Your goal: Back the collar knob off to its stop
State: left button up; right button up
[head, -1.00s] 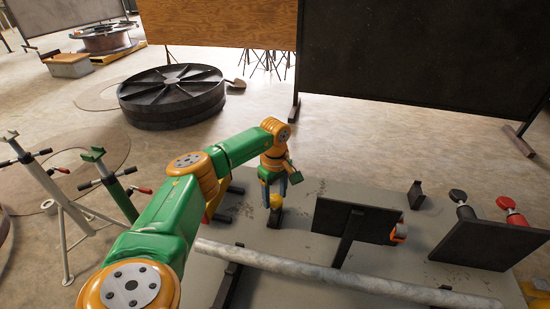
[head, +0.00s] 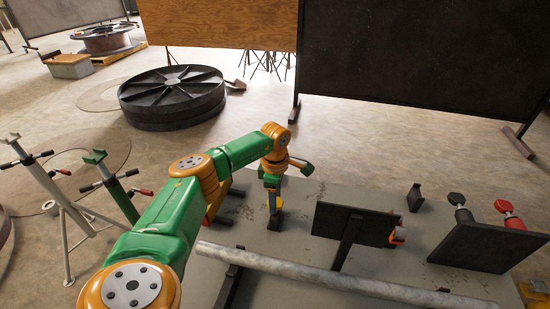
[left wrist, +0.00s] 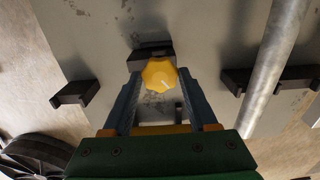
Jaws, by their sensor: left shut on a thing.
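The collar knob is yellow and lobed, with a short white line on its face; it shows in the left wrist view (left wrist: 160,75) between the fingertips. My left gripper (left wrist: 158,88) is shut on the knob, one blue-grey finger on each side. In the head view my left gripper (head: 273,198) points down at the plate, and its fingers hide most of the knob. A dark block (left wrist: 138,60) lies just beyond the knob. My right gripper is in neither view.
A long grey pipe (head: 320,272) crosses the grey plate (head: 300,195) in front of the gripper. A dark upright panel (head: 345,221) stands to the right. Black (head: 456,199) and red (head: 504,206) knobs stand farther right.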

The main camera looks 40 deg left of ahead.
pick_arm(q)
jog(key=n, duration=0.3)
jog(key=shift+n+p, duration=0.35)
jog(key=shift+n, duration=0.05)
jog(key=n+p, duration=0.1)
jog(key=n, duration=0.3)
jog(key=shift+n, duration=0.3)
jog(key=n+p, duration=0.1)
jog(key=n, duration=0.3)
jog(key=n+p, duration=0.1)
jog(key=n, duration=0.3)
jog(key=n+p, duration=0.2)
jog(key=n, duration=0.2)
jog(key=shift+n, duration=0.3)
jog(key=n+p, duration=0.1)
jog(key=n, duration=0.3)
jog(key=shift+r+n+p, duration=0.1)
jog(key=shift+n+p, duration=0.2)
jog(key=n+p, duration=0.1)
jog(key=n, duration=0.2)
jog(key=shift+n+p, duration=0.35)
jog(key=shift+n, duration=1.85)
